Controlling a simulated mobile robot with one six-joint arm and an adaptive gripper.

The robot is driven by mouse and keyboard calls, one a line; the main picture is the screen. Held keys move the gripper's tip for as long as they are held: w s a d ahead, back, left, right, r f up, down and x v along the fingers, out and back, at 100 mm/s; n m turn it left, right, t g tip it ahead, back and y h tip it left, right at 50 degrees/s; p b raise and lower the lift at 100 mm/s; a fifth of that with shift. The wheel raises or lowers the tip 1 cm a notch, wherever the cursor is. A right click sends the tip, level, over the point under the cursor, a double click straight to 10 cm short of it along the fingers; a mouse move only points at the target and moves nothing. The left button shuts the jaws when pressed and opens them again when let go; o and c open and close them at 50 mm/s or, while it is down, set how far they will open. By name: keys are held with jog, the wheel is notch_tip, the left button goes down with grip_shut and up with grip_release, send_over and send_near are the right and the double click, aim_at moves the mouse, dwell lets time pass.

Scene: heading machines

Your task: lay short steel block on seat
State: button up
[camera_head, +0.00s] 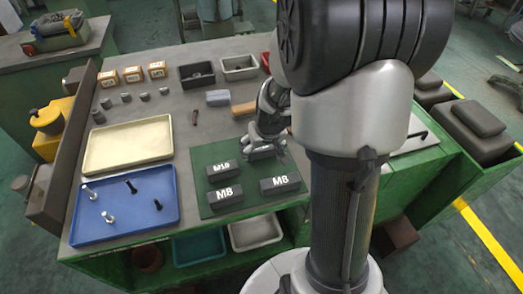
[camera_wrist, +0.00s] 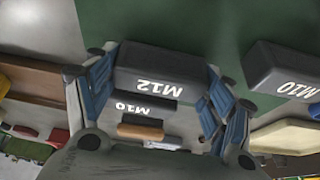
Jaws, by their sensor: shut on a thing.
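My gripper (camera_head: 266,146) points down at the far right part of the green mat (camera_head: 205,157). In the wrist view my gripper (camera_wrist: 165,75) has its fingers on both sides of a dark steel block marked M12 (camera_wrist: 135,62) and is shut on it. I cannot tell whether this block touches the mat. Dark blocks marked M10 (camera_head: 222,170), M8 (camera_head: 225,196) and M8 (camera_head: 280,184) lie on the mat. Another dark block marked M10 (camera_wrist: 120,103) shows beyond the held one in the wrist view. I cannot pick out the seat.
A blue tray (camera_head: 125,222) with several bolts and an empty cream tray (camera_head: 130,145) lie left of the mat. Small boxes, dark bins (camera_head: 197,75) and a brown block (camera_head: 244,109) stand behind. My arm hides the table's right part.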

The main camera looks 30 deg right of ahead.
jog(key=shift+f, duration=0.1)
jog(key=o, duration=1.4)
